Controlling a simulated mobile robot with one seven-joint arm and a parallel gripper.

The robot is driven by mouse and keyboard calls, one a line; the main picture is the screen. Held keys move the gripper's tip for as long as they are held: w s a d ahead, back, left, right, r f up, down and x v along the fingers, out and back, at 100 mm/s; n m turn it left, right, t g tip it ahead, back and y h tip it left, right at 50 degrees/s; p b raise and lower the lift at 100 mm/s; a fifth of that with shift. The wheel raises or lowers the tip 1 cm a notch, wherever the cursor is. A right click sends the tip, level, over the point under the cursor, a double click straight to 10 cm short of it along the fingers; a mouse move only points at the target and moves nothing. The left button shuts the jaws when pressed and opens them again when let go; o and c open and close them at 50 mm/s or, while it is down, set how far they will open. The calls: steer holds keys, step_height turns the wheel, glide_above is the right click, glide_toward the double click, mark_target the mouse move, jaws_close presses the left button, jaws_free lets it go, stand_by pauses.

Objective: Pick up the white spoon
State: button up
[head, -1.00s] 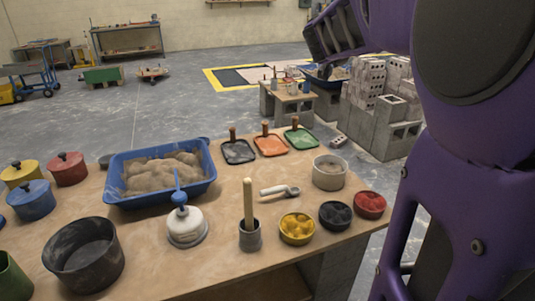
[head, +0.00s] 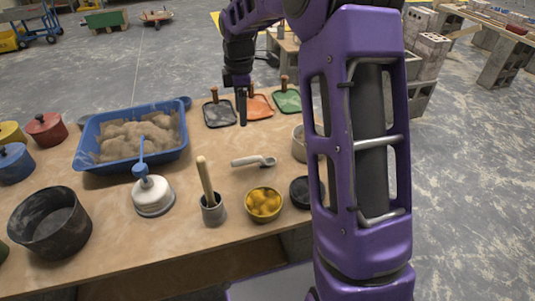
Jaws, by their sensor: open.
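The white spoon (head: 249,162) lies flat on the wooden table in the head view, in the middle of the tabletop. Its pale handle points left and its greyish rounded end is at the right. My gripper (head: 241,108) points down in front of the black and orange trowels, above and beyond the spoon in the picture. It is open and empty, apart from the spoon. Its fingers are seen almost edge-on, so the gap between them does not show clearly.
A grey cup with a wooden handle (head: 212,212) and a yellow-filled bowl (head: 264,204) stand nearer than the spoon. A pale round tub (head: 299,148) stands right, partly hidden by my arm. A blue sand tray (head: 84,158) and white canister (head: 153,197) are left.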

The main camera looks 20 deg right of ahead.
steer(key=b, duration=0.1)
glide_above(250, 157)
steer(key=shift+n+g, duration=0.3)
steer(key=shift+g, duration=0.1)
steer(key=f, duration=1.1)
steer(key=shift+a+f, duration=0.25)
steer(key=shift+f, duration=0.15)
steer(key=shift+s+d+f, duration=0.1)
steer(key=shift+d+f, duration=0.05)
steer(key=shift+f, duration=1.35)
steer(key=shift+d+f, duration=0.15)
steer(key=shift+f, duration=1.3)
steer(key=shift+c, duration=0.2)
jaws_close()
